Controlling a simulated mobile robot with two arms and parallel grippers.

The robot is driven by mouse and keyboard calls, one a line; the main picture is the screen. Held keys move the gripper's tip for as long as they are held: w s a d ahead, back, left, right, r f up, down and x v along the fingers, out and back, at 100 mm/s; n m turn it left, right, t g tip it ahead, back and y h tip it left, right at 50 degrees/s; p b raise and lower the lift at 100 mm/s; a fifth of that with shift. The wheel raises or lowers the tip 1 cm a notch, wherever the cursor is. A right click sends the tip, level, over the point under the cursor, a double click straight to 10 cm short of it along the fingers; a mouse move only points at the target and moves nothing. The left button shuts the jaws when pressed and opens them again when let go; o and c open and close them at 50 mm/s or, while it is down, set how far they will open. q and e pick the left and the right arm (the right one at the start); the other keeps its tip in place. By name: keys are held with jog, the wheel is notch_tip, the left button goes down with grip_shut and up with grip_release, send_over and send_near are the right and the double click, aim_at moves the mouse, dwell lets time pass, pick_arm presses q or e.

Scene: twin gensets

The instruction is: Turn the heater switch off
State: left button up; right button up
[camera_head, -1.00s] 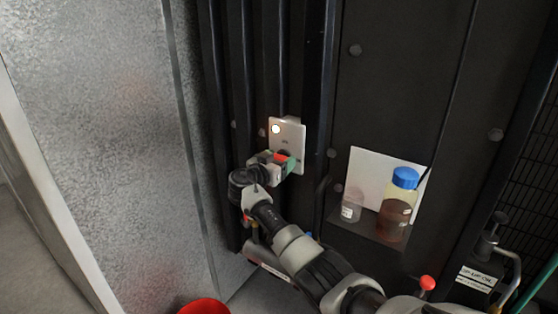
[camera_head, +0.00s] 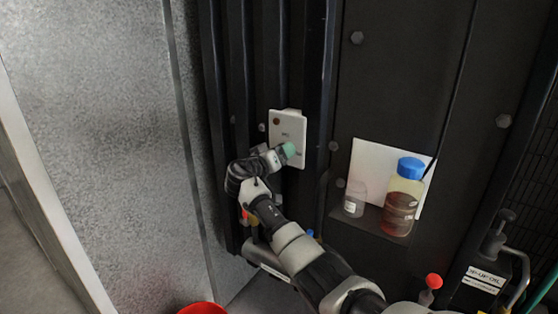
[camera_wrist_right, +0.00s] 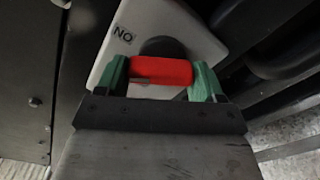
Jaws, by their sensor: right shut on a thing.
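The heater switch's white plate (camera_head: 289,126) is on the dark ribbed wall in the head view. A small round lamp (camera_head: 276,121) on its upper left is dark red and unlit. My right gripper (camera_head: 288,150) is at the plate's lower part. In the right wrist view, its green fingertips (camera_wrist_right: 162,76) are shut on the switch's red handle (camera_wrist_right: 161,70). A dark round hub (camera_wrist_right: 163,47) shows behind the handle, and an upside-down "ON" label (camera_wrist_right: 123,34) is on the plate. The handle is hidden by the gripper in the head view. My left gripper is not in view.
A small shelf to the right holds a clear jar (camera_head: 355,199) and a blue-capped bottle of reddish liquid (camera_head: 403,198). A grey metal panel (camera_head: 90,130) stands at left. A red rounded object (camera_head: 203,308) is at the bottom edge.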

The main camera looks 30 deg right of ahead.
jog(key=n, duration=0.2)
jog(key=shift+f+n+b, duration=0.1)
jog(key=shift+n+b, duration=0.2)
jog(key=shift+n, duration=0.1)
jog(key=n, duration=0.2)
jog(key=shift+w+n, duration=0.1)
jog(key=shift+n, duration=0.3)
jog(key=n, duration=0.3)
jog(key=shift+p, duration=0.4)
jog(key=shift+w+f+n+p, duration=0.1)
jog(key=shift+n+p, duration=0.35)
jog(key=shift+n, duration=1.15)
jog(key=shift+a, duration=0.1)
jog(key=o, duration=0.9)
jog(key=shift+o, duration=0.2)
